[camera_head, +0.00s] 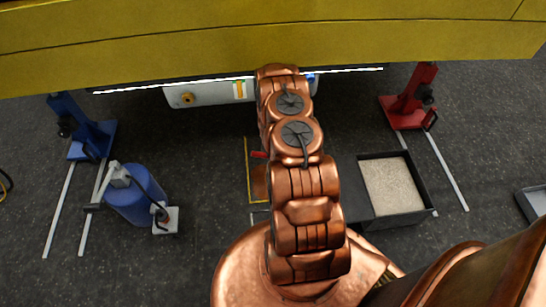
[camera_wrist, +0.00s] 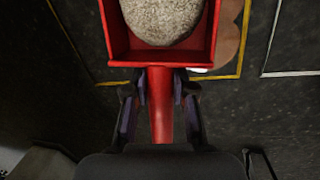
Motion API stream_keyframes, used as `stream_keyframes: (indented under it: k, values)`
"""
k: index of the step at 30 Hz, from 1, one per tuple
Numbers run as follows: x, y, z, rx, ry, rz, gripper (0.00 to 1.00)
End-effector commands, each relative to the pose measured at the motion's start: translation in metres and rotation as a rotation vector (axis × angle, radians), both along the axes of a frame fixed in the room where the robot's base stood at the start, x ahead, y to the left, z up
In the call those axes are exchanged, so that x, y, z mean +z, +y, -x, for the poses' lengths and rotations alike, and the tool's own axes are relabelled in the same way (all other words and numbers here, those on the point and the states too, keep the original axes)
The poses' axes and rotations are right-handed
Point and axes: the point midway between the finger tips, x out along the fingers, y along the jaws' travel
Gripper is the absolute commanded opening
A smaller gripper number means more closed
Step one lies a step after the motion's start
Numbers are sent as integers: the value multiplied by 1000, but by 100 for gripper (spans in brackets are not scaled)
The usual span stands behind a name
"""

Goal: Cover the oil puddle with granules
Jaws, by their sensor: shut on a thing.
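My gripper (camera_wrist: 160,88) is shut on the handle of a red scoop (camera_wrist: 118,47) in the wrist view. The scoop holds a heap of grey-beige granules (camera_wrist: 165,18). A brown oil puddle (camera_wrist: 232,42) shows past the scoop's right side, inside a yellow outline; the scoop hides much of it. In the head view my arm hides the gripper and most of the scoop; a small red part of the scoop (camera_head: 259,155) shows left of the arm. The brown puddle (camera_head: 259,184) shows below it. A black tray (camera_head: 430,190) of granules stands right of the arm.
A yellow boom (camera_head: 150,50) spans the top of the head view. A blue stand (camera_head: 90,137) and blue cylinder (camera_head: 135,197) are at left. A red stand (camera_head: 408,108) is at right. A grey tray (camera_head: 530,205) lies at the right edge.

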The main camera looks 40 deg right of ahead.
Motion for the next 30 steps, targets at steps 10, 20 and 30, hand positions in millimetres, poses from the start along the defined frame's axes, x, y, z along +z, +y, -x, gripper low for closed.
stream_keyframes:
  k: [10,20,30]
  values:
    - [1,-3,0,-1,-46,-46,0]
    - [3,-7,4,-1,-81,-79,0]
    - [5,-12,11,0,-115,-118,0]
